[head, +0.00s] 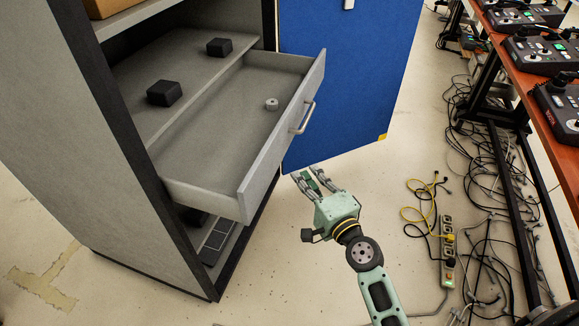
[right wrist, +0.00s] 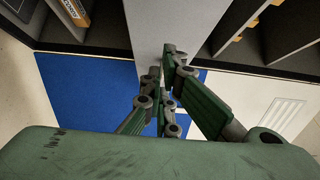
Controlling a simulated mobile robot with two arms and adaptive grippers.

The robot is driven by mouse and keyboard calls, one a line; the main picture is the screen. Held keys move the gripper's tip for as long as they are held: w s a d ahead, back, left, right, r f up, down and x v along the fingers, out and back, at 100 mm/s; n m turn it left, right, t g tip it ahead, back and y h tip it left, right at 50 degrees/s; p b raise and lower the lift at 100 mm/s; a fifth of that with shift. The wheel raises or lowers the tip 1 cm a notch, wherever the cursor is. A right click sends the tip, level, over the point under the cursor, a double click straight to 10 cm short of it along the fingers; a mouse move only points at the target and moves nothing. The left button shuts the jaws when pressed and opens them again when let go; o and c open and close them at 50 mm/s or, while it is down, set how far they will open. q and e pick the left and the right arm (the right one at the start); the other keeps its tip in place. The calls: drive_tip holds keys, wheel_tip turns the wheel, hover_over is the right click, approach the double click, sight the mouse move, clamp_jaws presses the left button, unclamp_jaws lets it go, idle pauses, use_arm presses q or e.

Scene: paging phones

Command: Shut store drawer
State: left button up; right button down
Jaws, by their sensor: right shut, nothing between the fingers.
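The grey store drawer (head: 218,122) is pulled well out of the cabinet in the head view. A small white roll-like piece (head: 272,104) lies inside it. Its front panel carries a metal bar handle (head: 304,117) on the outer face. My right gripper (head: 310,173) is below and in front of the handle, apart from the drawer front in the head view. Its fingers are shut and empty. The fingers also show in the right wrist view (right wrist: 163,90), with a grey panel behind them that may be the drawer. My left gripper is out of view.
The grey cabinet (head: 50,130) stands at left, with dark boxes on a shelf. Its blue door (head: 345,75) is open behind the drawer. Cables and a power strip (head: 447,255) lie on the floor at right, beside a red-topped table (head: 545,65) with phones.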

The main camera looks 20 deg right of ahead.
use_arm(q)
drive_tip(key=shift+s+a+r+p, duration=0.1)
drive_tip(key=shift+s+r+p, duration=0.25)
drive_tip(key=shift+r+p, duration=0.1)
use_arm(e)
drive_tip(key=shift+w+a+f, duration=0.1)
drive_tip(key=shift+w+a, duration=1.7)
drive_tip(key=shift+w, duration=0.05)
